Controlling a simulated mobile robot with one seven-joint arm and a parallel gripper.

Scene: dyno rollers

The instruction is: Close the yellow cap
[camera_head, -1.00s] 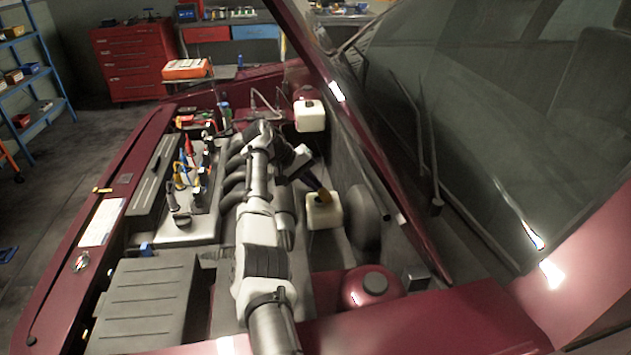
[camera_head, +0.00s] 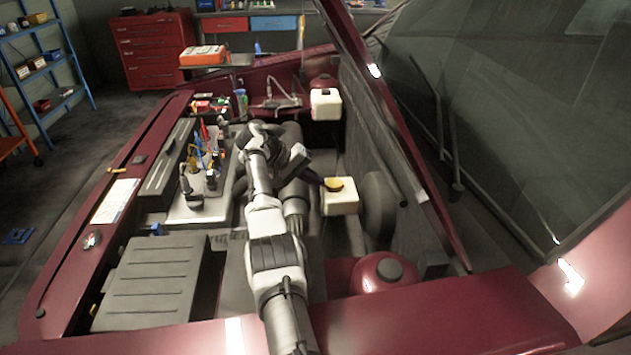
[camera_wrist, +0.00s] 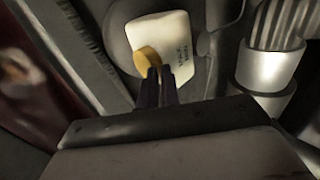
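The yellow cap (camera_head: 334,185) is on top of the white reservoir (camera_head: 341,203) in the head view and looks roughly flat there. In the wrist view the cap (camera_wrist: 146,59) sits at the left side of the white reservoir (camera_wrist: 176,42), which has small dark print. My gripper (camera_head: 320,182) is just left of the cap in the head view. In the wrist view its two dark fingers (camera_wrist: 159,72) are close together, with nothing seen between them. Their tips are at the cap's edge; I cannot tell whether they touch it.
Another white reservoir (camera_head: 325,104) stands farther back. A red round tank (camera_head: 383,272) with a grey cap is in front. The battery-like black box (camera_head: 155,285) and engine parts lie to the left. The raised red bar (camera_head: 400,130) and windshield bound the right side.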

